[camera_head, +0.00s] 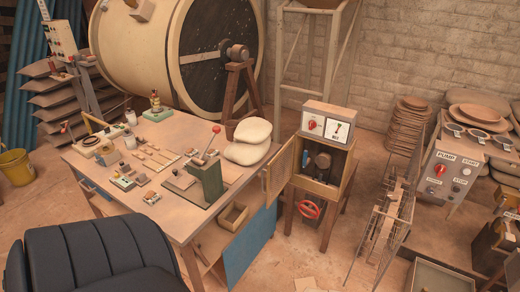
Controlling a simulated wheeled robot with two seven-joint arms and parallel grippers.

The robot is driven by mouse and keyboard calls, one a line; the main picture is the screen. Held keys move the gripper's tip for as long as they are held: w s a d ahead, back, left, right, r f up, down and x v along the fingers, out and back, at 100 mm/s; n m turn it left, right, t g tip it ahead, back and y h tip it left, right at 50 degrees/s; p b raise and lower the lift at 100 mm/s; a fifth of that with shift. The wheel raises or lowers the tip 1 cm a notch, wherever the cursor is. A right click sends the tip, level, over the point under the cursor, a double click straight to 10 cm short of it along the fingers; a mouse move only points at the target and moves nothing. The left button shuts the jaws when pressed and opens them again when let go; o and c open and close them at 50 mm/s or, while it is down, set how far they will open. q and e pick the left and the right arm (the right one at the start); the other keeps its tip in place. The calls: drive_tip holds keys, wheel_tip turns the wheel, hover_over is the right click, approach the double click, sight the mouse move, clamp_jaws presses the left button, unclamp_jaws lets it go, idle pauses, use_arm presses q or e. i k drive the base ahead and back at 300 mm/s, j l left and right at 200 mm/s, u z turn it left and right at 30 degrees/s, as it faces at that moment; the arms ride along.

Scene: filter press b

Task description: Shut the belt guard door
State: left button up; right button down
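The belt guard is a wooden box (349,178) on a low stand, right of the workbench. Its door (280,172), a pale frame with a mesh-like panel, stands open, swung out on the left side of the box. The open front shows dark round parts (322,160) inside, probably pulleys. A control box (328,124) with a red knob and a lever switch sits on top. Neither gripper shows in the head view.
The workbench (150,200), with tools and a green clamp-like block (207,180), stands close to the door's left. A black padded seat (100,258) fills the lower left. A red handwheel (309,209) sits below the box. A wire rack (385,222) stands to the right.

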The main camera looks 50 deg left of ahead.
sight(291, 142)
drive_tip(key=k+j, duration=0.1)
drive_tip(key=j, duration=0.8)
drive_tip(key=k+j, duration=0.1)
drive_tip(key=j, duration=0.85)
drive_tip(key=k+j, duration=0.1)
drive_tip(key=j, duration=0.8)
drive_tip(key=k+j+u, duration=0.1)
drive_tip(key=j, duration=0.85)
drive_tip(key=k+l+u, duration=0.4)
drive_tip(key=l, duration=0.2)
drive_tip(key=i, duration=0.05)
